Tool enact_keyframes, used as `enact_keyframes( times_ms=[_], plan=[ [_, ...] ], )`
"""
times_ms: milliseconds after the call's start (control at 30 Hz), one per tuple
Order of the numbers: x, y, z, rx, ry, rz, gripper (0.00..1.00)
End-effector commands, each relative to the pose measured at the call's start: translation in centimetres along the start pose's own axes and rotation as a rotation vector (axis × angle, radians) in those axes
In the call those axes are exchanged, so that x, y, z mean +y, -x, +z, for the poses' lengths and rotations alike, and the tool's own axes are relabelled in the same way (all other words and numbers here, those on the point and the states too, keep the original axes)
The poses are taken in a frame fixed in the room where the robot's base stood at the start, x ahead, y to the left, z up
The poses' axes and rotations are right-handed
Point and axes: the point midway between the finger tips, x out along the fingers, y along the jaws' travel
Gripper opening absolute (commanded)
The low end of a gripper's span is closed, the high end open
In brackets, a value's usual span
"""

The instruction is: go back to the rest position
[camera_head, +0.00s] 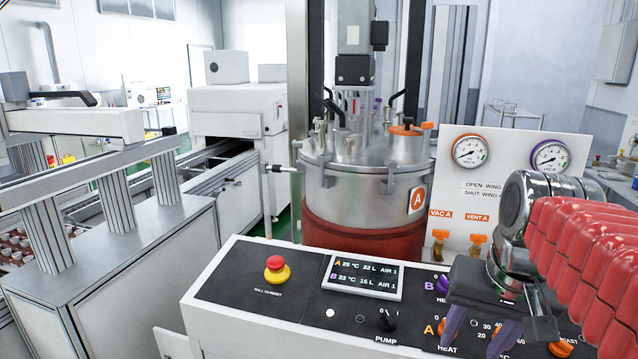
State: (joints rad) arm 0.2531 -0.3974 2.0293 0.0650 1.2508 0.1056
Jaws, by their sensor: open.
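My gripper (481,334) hangs at the lower right, at the end of my arm with its red ribbed sleeve. Its fingers point down in front of the right part of the control panel (232,283). The fingers are apart and I see nothing between them. Whether they touch the panel cannot be told. The gripper hides some of the heat knobs and markings.
The panel bears a red stop button (277,264), a display (363,277) and a pump knob (387,320). Behind stands a steel vessel (345,185) marked A. A gauge board (500,190) with orange valves stands right. Conveyor framing (80,180) fills the left.

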Motion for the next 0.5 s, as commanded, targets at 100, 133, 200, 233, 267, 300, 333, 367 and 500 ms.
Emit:
enact_keyframes(
  times_ms=[100,133,200,233,267,300,333,367,500],
  plan=[
    [-1.2,-1.3,2.6,0.048,0.084,-0.008,0.46],
    [-1.5,-1.6,3.2,0.06,0.104,-0.01,0.46],
    [-2.0,-2.5,4.5,0.088,0.15,-0.015,0.46],
    [-2.2,-2.8,5.1,0.1,0.171,-0.017,0.46],
    [-2.4,-3.2,5.7,0.111,0.192,-0.019,0.46],
    [-2.6,-3.8,6.5,0.128,0.219,-0.023,0.46],
    [-2.8,-4.2,7.1,0.141,0.238,-0.026,0.46],
    [-3.0,-4.6,7.7,0.152,0.258,-0.029,0.46],
    [-3.5,-6.2,9.7,0.198,0.332,-0.04,0.46]
  ],
)
